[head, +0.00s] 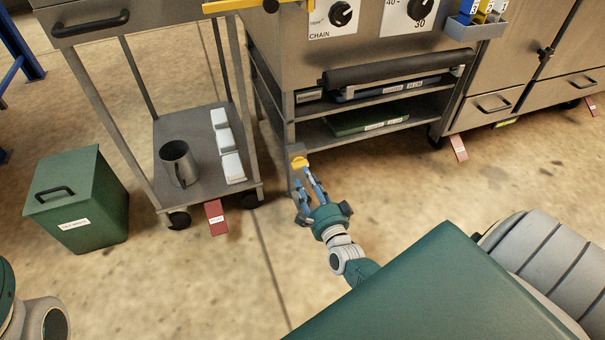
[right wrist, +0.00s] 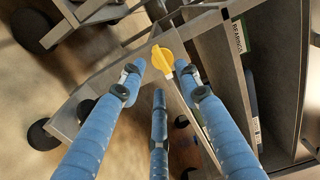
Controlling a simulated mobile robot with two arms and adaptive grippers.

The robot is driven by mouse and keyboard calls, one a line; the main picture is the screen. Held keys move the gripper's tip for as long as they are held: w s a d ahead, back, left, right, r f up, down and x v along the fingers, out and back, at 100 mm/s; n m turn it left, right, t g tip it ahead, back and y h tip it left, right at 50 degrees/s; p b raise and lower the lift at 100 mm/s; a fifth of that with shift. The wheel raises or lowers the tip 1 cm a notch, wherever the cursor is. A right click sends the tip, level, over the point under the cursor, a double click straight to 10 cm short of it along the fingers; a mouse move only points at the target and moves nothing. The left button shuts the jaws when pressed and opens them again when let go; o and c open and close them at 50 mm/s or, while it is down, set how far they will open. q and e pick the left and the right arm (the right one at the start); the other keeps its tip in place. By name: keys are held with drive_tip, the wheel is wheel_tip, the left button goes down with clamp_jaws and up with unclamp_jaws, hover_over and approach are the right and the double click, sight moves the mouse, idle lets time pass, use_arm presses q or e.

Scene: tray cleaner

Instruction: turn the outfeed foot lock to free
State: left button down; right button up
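A yellow knob (head: 299,162), apparently the foot lock, sits on a grey block low at the front left leg of the machine. No label on it can be read. In the right wrist view the yellow knob (right wrist: 162,62) is just beyond the fingertips, between the two upper blue fingers. My right gripper (head: 303,182) is open and empty, with its fingers spread and pointing at the knob. It also shows in the right wrist view (right wrist: 158,76). I see no clear contact with the knob. My left gripper is not in view.
A trolley (head: 205,132) with a grey mug (head: 180,163) and white blocks stands at the left. A green bin (head: 80,205) is beside it. Red labelled pedals sit at the trolley (head: 215,217) and under the cabinets (head: 458,147). The floor in front is clear.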

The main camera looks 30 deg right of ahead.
sight(300, 164)
drive_tip(key=shift+b+x, duration=0.7)
drive_tip(key=shift+x, duration=1.6)
drive_tip(key=shift+c, duration=0.2)
clamp_jaws()
